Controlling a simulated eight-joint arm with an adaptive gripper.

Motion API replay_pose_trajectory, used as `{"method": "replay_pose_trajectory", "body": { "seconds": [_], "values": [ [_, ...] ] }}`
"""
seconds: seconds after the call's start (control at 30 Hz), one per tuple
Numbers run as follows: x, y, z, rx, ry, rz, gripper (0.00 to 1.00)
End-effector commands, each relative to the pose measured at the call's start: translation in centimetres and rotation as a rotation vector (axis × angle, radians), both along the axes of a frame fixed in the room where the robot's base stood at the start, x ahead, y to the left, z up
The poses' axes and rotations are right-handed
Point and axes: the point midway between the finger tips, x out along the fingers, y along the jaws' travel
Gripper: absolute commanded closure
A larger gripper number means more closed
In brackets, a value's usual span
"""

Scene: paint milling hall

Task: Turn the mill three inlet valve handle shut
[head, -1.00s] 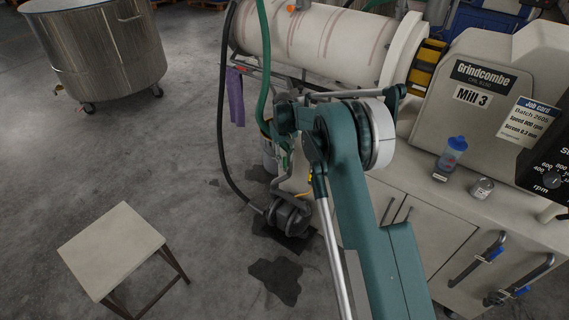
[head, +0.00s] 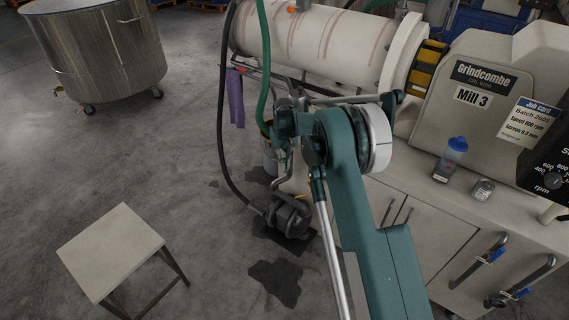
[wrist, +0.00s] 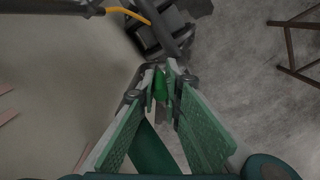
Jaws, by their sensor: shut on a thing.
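In the wrist view, my gripper (wrist: 162,74) is shut on a slim green handle (wrist: 160,86), with its green pads on either side of it. A dark pump-like body (wrist: 152,38) and grey pipework show just beyond the fingertips. In the head view, my arm covers most of the gripper and the handle, so the valve's angle cannot be told. The pump (head: 292,218) sits low beside the machine marked Mill 3 (head: 472,97).
A stool (head: 112,250) stands at left front and a steel vat (head: 100,50) at back left. A dark hose (head: 221,130) and a green hose (head: 262,90) hang near my gripper. Dark stains mark the floor.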

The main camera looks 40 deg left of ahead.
Motion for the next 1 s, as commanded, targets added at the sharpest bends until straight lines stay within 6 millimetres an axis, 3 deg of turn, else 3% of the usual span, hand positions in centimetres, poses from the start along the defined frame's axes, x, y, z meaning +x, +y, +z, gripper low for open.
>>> {"method": "replay_pose_trajectory", "body": {
  "seconds": [0.37, 1.0],
  "values": [
    [0.0, 0.4, 0.0, -0.042, 0.000, 0.002, 1.00],
    [-0.1, 1.7, -0.3, -0.263, 0.001, 0.001, 1.00]
  ]
}}
